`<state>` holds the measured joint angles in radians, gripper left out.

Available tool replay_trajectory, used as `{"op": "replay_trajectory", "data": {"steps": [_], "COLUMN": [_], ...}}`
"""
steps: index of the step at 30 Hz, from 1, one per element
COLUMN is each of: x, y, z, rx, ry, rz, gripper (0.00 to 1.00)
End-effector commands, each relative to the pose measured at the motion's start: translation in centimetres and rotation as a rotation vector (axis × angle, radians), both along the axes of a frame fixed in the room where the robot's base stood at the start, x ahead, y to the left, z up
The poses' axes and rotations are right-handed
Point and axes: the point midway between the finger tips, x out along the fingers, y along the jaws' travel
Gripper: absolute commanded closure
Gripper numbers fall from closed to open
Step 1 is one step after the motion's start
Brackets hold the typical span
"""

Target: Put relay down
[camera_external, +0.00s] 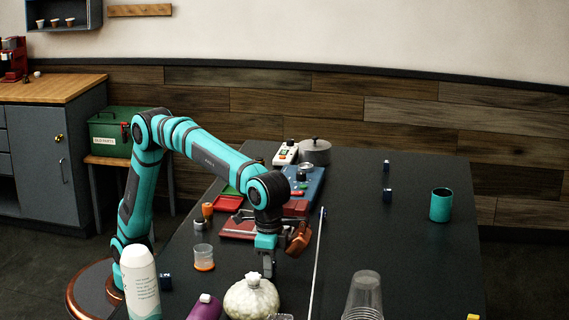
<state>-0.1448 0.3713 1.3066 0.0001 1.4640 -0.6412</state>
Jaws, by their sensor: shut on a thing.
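My gripper (268,266) points down over the near middle of the dark table (420,262), just behind the white lumpy bottle (251,298). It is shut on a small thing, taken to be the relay. The relay is too small and too hidden by the fingers to make out its shape. I cannot tell whether it touches the table. Small dark blue blocks stand at the right of the table (387,195), farther back (386,166) and at the near left (166,282).
A blue device (308,184), red tray (227,203) and grey pot (315,150) stand behind my gripper. A thin rod (317,265) lies to the right. A teal cup (441,205) stands far right.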

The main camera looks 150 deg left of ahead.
Motion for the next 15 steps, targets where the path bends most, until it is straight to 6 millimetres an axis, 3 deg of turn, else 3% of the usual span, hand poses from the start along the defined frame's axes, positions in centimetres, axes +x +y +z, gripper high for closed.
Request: {"op": "replay_trajectory", "data": {"steps": [12,13,15], "x": [-0.01,0.00,0.00], "y": [0.00,0.00,0.00], "z": [-0.60,-0.56,-0.56], "rx": [0.000,0.001,0.000], "ry": [0.000,-0.001,0.000], "rz": [0.000,0.000,0.000], "gripper": [1.00,0.75,0.61]}}
